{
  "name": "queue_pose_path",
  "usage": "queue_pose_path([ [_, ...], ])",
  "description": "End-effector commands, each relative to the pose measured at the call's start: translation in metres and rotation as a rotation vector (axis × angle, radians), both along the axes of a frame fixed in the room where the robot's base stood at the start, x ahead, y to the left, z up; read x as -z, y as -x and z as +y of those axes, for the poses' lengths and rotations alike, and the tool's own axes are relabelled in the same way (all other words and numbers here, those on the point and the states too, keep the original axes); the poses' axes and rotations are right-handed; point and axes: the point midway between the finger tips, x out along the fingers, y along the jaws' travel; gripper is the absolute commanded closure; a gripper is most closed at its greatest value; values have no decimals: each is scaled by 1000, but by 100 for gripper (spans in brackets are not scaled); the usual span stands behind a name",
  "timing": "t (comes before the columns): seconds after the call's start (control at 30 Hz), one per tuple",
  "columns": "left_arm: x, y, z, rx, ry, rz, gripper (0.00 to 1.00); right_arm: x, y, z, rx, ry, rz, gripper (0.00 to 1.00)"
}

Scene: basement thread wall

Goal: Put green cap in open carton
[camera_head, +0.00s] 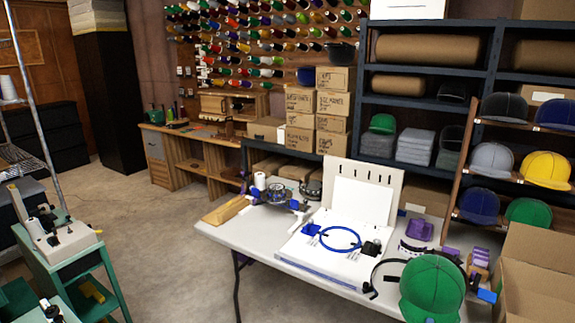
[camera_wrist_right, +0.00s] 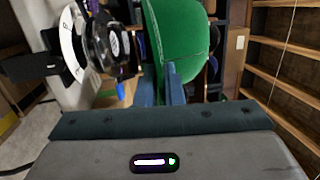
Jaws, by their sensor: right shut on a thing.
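A green cap (camera_head: 432,288) is at the lower right of the head view, in front of the table's near right end. In the right wrist view the green cap (camera_wrist_right: 183,38) rises from between the blue fingers of my right gripper (camera_wrist_right: 160,80), which is shut on it. An open brown carton (camera_head: 535,270) stands at the right edge of the head view, just right of the cap. Part of the carton is cut off by the frame. My left gripper is not in view.
A white table (camera_head: 235,233) holds a blue hoop (camera_head: 340,239), a white board (camera_head: 363,203) and small purple items (camera_head: 420,229). A wooden cap rack (camera_head: 468,150) with several caps stands behind the carton. Bare floor (camera_head: 160,240) lies to the left.

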Motion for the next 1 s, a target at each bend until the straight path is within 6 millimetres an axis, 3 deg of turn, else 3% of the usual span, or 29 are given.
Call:
queue_pose_path([
  [0.2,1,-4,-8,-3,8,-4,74,-19,35,36,-102,-2,-3,100],
  [0.57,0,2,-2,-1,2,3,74,-53,96,102,-311,-4,-2,100],
  [1.0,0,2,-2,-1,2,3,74,-60,108,116,-362,-7,6,100],
])
